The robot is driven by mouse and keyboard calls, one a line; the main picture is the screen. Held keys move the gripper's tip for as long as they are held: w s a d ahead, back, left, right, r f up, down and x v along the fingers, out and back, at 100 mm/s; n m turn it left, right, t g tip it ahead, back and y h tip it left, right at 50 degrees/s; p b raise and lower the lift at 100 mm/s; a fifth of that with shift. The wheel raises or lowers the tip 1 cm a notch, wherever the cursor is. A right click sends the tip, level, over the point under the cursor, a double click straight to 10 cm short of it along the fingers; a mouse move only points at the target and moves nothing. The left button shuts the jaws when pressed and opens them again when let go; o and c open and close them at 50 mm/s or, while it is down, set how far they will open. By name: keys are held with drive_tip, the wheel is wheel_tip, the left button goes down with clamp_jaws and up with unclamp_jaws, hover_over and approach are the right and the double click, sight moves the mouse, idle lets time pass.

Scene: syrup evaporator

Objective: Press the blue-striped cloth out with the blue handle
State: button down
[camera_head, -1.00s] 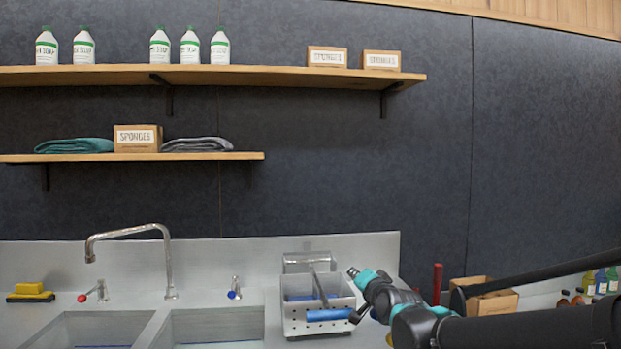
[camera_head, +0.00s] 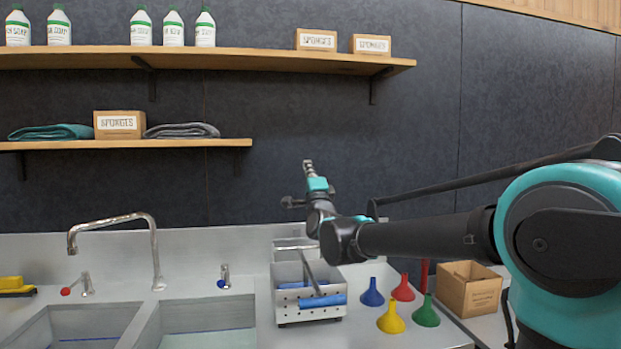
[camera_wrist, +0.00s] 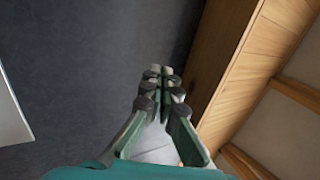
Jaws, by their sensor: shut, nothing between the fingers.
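A grey metal press box (camera_head: 284,302) with holes in its front stands on the counter right of the sinks. A blue handle (camera_head: 322,300) lies along its front, and a metal bar leans up from inside it. Some blue shows inside the box, but I cannot tell whether it is the blue-striped cloth. My gripper (camera_head: 308,168) is raised above the press, pointing up in front of the dark wall, touching nothing. In the wrist view its fingers (camera_wrist: 161,75) are together and empty.
Two sinks with a tap (camera_head: 157,250) lie left of the press. Several coloured funnels, including a yellow one (camera_head: 391,318), and an open cardboard box (camera_head: 468,289) stand to its right. A lower shelf (camera_head: 180,143) and a long upper shelf (camera_head: 240,59) are on the wall.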

drive_tip(key=x, duration=0.6)
drive_tip(key=shift+w, duration=0.2)
idle(1.3)
